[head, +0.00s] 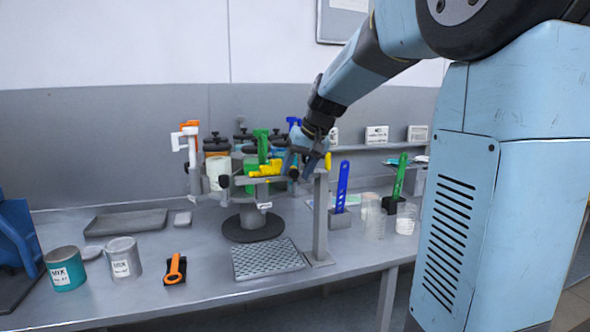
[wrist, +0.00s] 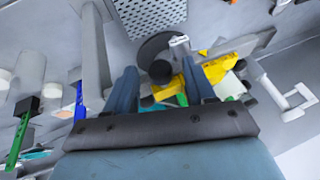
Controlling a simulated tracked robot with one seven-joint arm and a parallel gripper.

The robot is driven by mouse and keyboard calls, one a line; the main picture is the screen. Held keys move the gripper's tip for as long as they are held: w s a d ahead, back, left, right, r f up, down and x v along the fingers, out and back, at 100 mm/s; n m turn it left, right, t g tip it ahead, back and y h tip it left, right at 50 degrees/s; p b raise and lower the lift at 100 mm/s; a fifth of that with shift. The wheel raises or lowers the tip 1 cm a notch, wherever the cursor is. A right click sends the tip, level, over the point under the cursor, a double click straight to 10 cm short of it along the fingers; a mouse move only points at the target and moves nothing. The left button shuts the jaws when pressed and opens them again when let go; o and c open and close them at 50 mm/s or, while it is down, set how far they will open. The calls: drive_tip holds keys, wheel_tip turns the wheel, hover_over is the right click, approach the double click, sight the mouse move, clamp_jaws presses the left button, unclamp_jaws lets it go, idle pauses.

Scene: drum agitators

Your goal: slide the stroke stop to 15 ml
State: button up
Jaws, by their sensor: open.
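A bright yellow part, which I take to be the stroke stop, sits on the drum agitator stand in the head view (head: 266,169). It also shows in the wrist view (wrist: 217,68), partly behind my right finger. My gripper (head: 302,166) is open, close to the right end of the yellow part. I cannot tell whether the fingers touch anything. No scale marks or 15 ml mark can be read.
A grey upright post (head: 320,215) stands right beside my gripper. A perforated grey plate (head: 267,259) lies in front. Two cans, a tray and an orange tool lie left.

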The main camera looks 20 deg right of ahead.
clamp_jaws()
idle(0.6)
